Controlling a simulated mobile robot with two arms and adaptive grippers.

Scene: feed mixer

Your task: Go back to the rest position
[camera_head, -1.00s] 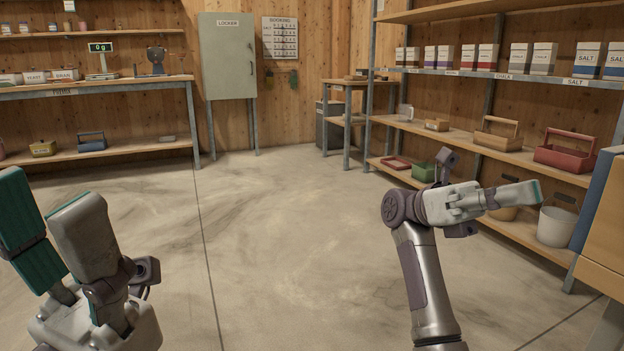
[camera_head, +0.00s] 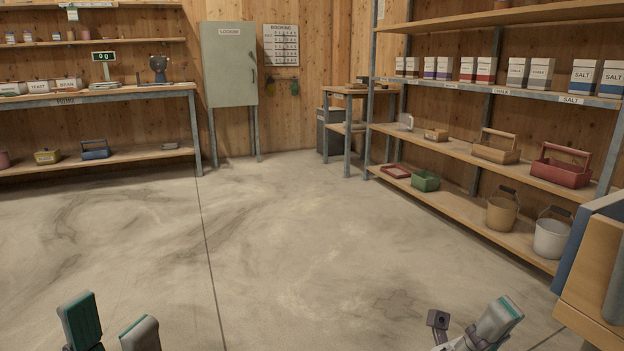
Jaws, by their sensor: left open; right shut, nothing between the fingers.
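My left gripper (camera_head: 112,325) shows at the bottom left of the head view, with two grey fingers with teal pads standing apart. It is open and empty, and its base is cut off by the frame edge. My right gripper (camera_head: 496,321) shows at the bottom right, its fingers together with a teal tip pointing up and right. It is shut with nothing in it. Both are low over the bare concrete floor, away from the shelves and bench. Most of both arms is out of the frame.
A shelf rack (camera_head: 490,149) with boxes, wooden and red carriers and two buckets stands along the right. A wooden cabinet with a blue edge (camera_head: 590,241) is close at the right. A bench (camera_head: 110,94) and a locker (camera_head: 229,64) stand at the back. The middle floor (camera_head: 270,240) is clear.

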